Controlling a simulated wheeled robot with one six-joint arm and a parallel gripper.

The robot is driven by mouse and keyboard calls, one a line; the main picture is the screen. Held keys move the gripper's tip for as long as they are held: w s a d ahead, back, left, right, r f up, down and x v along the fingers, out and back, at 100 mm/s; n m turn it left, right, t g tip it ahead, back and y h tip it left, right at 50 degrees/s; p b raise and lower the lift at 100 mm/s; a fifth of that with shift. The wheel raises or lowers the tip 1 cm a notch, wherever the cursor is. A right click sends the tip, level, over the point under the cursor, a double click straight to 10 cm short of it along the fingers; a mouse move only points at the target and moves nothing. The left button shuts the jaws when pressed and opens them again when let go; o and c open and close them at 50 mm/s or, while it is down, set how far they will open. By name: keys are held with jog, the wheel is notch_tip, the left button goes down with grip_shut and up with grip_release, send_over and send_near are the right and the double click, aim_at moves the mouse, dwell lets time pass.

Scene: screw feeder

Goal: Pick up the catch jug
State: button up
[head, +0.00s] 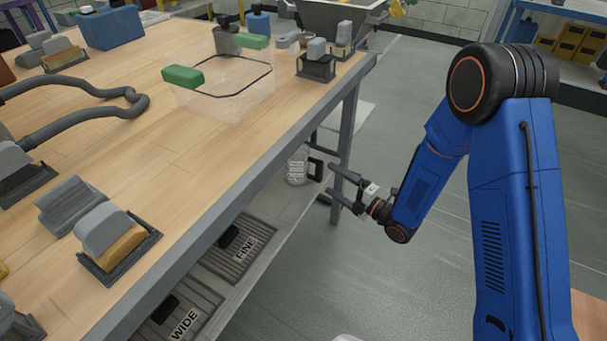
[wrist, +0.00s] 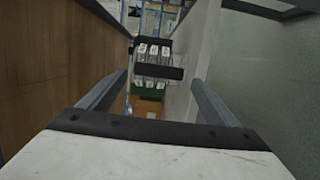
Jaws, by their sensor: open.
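The catch jug (head: 297,168) is a clear container with a dark handle on its right side. It stands upright on the lower shelf, under the table's edge near the far leg. My gripper (head: 333,180) is open and empty, just right of the handle, with its fingers pointing toward it and a small gap between. In the wrist view my gripper's two fingers (wrist: 160,82) are spread wide. The jug's dark handle (wrist: 160,72) shows as a bar ahead between them, with the clear body behind.
The wooden table (head: 190,160) overhangs the lower shelf (head: 258,285). A grey table leg (head: 346,140) stands close beside my gripper. Sieve trays marked FINE (head: 240,255) and WIDE (head: 180,310) lie nearer on the shelf. The floor to the right is open.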

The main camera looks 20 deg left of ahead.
aim_at(322, 173)
jog(key=shift+x, duration=2.6)
jog(key=shift+r, duration=0.1)
jog(key=shift+c, duration=0.7)
jog(key=c, duration=1)
